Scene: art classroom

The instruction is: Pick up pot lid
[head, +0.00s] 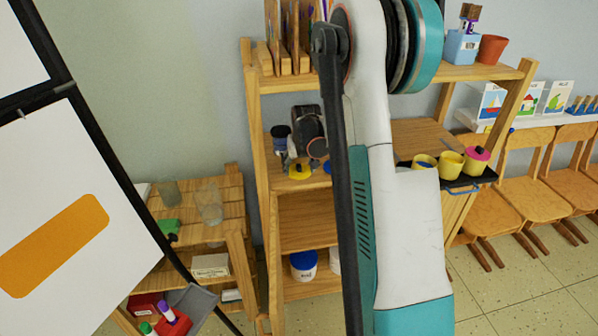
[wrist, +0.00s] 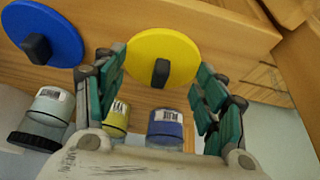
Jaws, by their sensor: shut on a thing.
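A round yellow lid (wrist: 180,45) with a dark knob shows in the wrist view, between the two green-padded fingers of my gripper (wrist: 160,80). A yellow lid (head: 299,172) also shows on the middle shelf in the head view. A blue lid (wrist: 60,22) with a dark knob lies beside it to the left in the wrist view; part of it shows in the head view (head: 327,168). My arm hides much of the shelf in the head view.
Labelled jars, clear (wrist: 50,105), yellow (wrist: 117,118) and blue (wrist: 165,128), stand close to the fingers in the wrist view. In the head view, a dark tray (head: 462,187) holds yellow pots, one pink-topped (head: 477,158). An easel (head: 95,130) stands at left.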

